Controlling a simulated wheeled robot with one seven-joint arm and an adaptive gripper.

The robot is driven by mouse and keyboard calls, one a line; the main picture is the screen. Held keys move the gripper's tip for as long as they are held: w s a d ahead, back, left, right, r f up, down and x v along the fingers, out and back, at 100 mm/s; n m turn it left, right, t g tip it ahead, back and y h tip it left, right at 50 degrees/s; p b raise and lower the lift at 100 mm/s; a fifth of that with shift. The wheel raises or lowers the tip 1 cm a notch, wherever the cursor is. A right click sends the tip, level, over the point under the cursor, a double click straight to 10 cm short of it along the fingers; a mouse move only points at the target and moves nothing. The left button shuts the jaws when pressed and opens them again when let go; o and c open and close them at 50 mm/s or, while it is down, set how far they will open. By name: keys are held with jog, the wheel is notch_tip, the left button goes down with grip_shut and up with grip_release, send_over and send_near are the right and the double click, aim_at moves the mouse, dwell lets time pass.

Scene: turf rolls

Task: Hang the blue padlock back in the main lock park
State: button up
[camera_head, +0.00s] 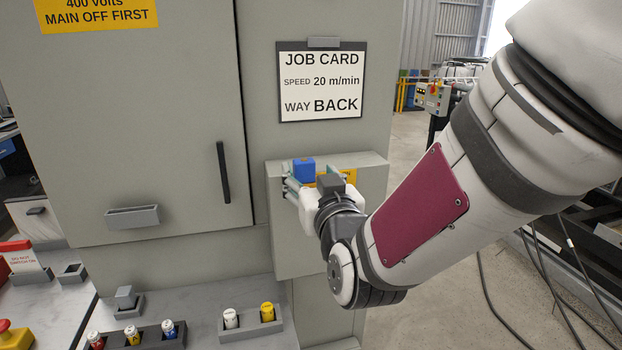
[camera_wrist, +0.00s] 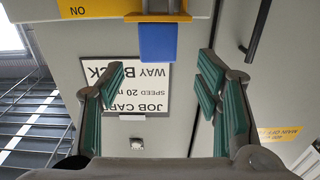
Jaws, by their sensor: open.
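The blue padlock (camera_head: 304,170) is at the upper left of a small grey box (camera_head: 376,180) on the cabinet front. My gripper (camera_head: 314,180) is in front of the box. In the wrist view my gripper (camera_wrist: 162,72) is open, its green pads to either side and nothing between them. The padlock lies just beyond the fingertips. Its shackle is not clearly visible. No label reading main lock park is legible.
A yellow label (camera_head: 345,176) on the box is partly hidden by my gripper. A job card (camera_head: 322,82) hangs above it. Left of it is a cabinet door with a black handle (camera_head: 223,172). Below, a counter carries trays with several coloured cylinders (camera_head: 267,312).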

aim_at(306, 165)
jog(key=shift+p+x, duration=0.5)
jog(key=shift+x, duration=2.75)
jog(key=shift+d+f, duration=0.1)
jog(key=shift+d, duration=0.05)
grip_shut()
